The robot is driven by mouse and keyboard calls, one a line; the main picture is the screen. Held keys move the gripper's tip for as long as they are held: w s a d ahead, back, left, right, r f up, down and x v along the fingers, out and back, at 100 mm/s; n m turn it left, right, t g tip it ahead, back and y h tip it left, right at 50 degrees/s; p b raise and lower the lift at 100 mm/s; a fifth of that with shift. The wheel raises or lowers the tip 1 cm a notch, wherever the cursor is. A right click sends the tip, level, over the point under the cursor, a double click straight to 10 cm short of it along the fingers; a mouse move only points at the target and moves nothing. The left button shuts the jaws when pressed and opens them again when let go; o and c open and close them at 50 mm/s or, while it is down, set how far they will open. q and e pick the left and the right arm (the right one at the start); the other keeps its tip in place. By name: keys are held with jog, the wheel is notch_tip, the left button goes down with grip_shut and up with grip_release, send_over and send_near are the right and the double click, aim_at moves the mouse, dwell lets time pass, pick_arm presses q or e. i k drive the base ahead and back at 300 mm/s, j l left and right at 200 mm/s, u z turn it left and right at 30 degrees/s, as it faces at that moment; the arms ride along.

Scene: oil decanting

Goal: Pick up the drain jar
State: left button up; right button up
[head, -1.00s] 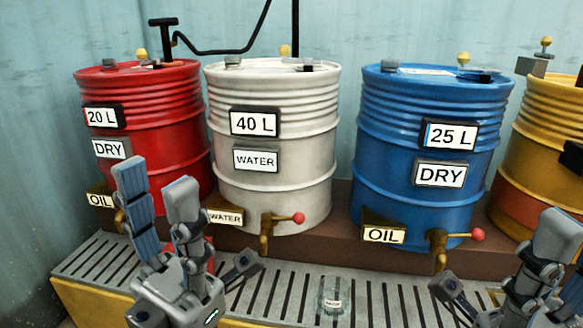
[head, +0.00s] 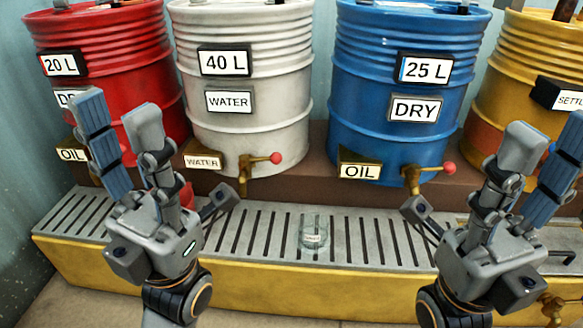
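The drain jar is a small clear glass jar (head: 314,238) with a white label, too small to read surely. It stands on the slatted grey grate, below and between the white and blue drums. My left gripper (head: 158,150) is left of the jar, its fingers spread and pointing up, with nothing between them. My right gripper (head: 492,172) is right of the jar, also spread and empty. Both are apart from the jar.
Behind the grate (head: 372,240) stand a red drum (head: 105,55), a white drum (head: 250,135), a blue drum (head: 365,115) and a yellow drum (head: 530,55). Brass taps with red knobs stick out from the white drum (head: 250,168) and blue drum (head: 420,175). The grate around the jar is clear.

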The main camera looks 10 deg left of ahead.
aim_at(312, 237)
jog(key=i+l+u, duration=0.2)
jog(key=l+u, duration=0.15)
jog(key=l, duration=0.6)
jog(key=l+u, duration=0.3)
jog(key=l, duration=0.65)
